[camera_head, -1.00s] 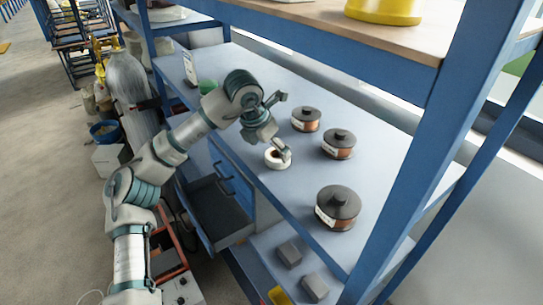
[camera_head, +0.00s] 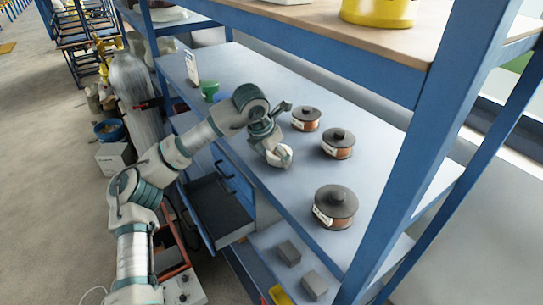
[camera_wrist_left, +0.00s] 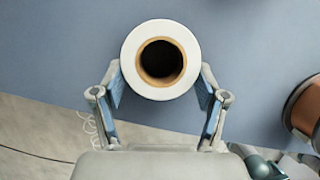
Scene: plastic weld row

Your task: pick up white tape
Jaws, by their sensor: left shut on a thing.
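The white tape (camera_head: 281,156) is a small white roll with a brown core, near the front edge of the blue-grey shelf top. In the left wrist view the white tape (camera_wrist_left: 133,53) faces me, with its dark centre hole showing. My left gripper (camera_head: 274,150) is at the tape, and in the left wrist view its two fingers (camera_wrist_left: 160,88) stand on either side of the roll's lower part, shut on it. Whether the roll still touches the shelf I cannot tell. My right gripper is not in view.
Several dark spools with copper-coloured winding, one of them close by (camera_head: 338,143), stand right of the tape. An open drawer (camera_head: 216,208) hangs below. Blue posts and an upper shelf (camera_head: 330,38) frame the space.

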